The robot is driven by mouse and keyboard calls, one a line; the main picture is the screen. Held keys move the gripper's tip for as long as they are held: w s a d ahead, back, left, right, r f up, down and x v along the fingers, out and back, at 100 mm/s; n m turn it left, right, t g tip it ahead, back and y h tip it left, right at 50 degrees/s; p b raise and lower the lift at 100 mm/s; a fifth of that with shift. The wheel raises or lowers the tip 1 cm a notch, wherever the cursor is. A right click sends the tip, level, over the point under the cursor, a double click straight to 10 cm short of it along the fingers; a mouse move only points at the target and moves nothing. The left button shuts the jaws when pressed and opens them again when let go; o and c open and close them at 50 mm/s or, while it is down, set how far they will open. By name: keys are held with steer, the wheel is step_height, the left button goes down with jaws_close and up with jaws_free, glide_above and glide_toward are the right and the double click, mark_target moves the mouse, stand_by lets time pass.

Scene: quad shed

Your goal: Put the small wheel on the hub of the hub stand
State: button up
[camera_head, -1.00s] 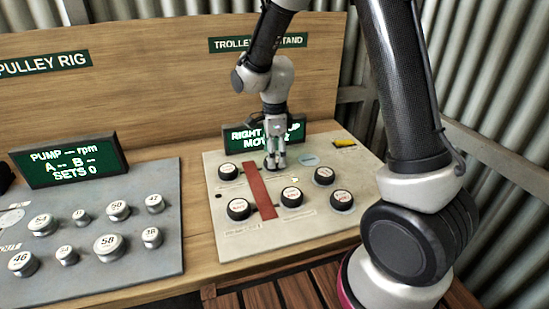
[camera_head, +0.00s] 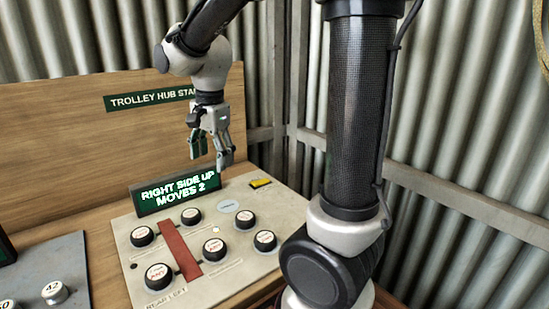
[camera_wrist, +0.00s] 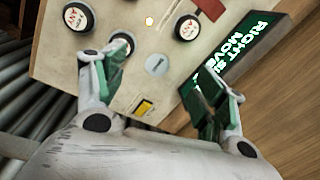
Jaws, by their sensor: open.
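The hub stand is a pale panel (camera_head: 235,268) under a "TROLLEY HUB STAND" sign (camera_head: 152,98). Several black round pieces with white tops sit on it, beside a red bar (camera_head: 181,248). One (camera_head: 191,215) is at the bar's upper end; others are at left (camera_head: 142,237), front (camera_head: 159,276), middle (camera_head: 214,249) and right (camera_head: 245,220). I cannot tell which is the small wheel or the hub. My gripper (camera_head: 212,158) is open and empty, above the panel's back edge. In the wrist view, a finger partly covers one black piece (camera_wrist: 122,43).
A lit screen (camera_head: 178,193) reads "RIGHT SIDE UP MOVES 2" behind the panel. A grey-blue disc (camera_head: 229,206) and a yellow block (camera_head: 260,183) lie near the back. A wooden backboard (camera_head: 60,150) and corrugated walls (camera_head: 465,130) stand behind. Another grey panel (camera_head: 45,262) is at left.

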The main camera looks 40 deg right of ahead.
steer(key=s+d+r+n+t, duration=0.1)
steer(key=s+d+r+n, duration=0.1)
steer(key=s+d+n, duration=0.2)
steer(key=s+d+r+n+t, duration=0.2)
steer(key=s+d+n, duration=0.2)
steer(key=s+n, duration=0.6)
steer(key=s, duration=0.4)
steer(key=shift+d, duration=0.35)
